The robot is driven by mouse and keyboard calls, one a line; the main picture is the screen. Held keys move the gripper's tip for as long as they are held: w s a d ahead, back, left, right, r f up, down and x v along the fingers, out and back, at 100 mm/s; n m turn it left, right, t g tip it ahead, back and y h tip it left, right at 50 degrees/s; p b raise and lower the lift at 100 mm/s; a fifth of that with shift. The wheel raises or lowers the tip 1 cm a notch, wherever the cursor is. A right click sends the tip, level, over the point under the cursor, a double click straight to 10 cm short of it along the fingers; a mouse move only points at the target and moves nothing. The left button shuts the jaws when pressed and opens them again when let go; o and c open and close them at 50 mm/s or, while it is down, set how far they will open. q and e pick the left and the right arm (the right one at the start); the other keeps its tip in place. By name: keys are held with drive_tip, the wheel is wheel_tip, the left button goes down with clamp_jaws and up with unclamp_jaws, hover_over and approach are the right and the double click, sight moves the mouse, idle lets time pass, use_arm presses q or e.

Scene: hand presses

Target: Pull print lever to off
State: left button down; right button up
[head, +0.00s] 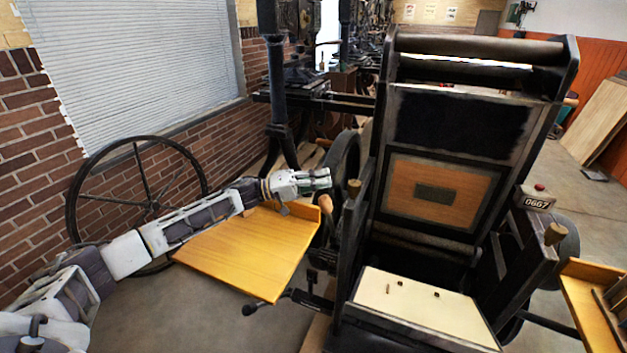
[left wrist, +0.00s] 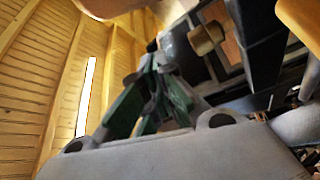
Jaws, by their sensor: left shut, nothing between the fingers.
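The black hand press (head: 440,130) fills the right half of the head view. A lever with a rounded wooden handle (head: 326,205) stands at its left side; it looks like the print lever. My left gripper (head: 328,179) is shut and empty, its fingertips just above that handle in the picture. I cannot tell whether they touch it. In the left wrist view the dark green fingers (left wrist: 155,100) point towards the press, near a round wooden peg end (left wrist: 206,38). My right gripper is not in view.
A yellow wooden side table (head: 250,250) lies below my left forearm. A large spoked flywheel (head: 143,190) stands by the brick wall. A counter reading 0667 (head: 536,200) sits at right.

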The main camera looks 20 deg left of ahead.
use_arm(q)
drive_tip(key=shift+s+d+f, duration=0.1)
drive_tip(key=shift+s+f, duration=0.15)
drive_tip(key=shift+s, duration=0.35)
drive_tip(key=shift+s+f, duration=0.3)
drive_tip(key=shift+s, duration=0.25)
drive_tip(key=shift+s+d+f, duration=0.1)
drive_tip(key=shift+s+f, duration=0.15)
drive_tip(key=shift+s, duration=0.35)
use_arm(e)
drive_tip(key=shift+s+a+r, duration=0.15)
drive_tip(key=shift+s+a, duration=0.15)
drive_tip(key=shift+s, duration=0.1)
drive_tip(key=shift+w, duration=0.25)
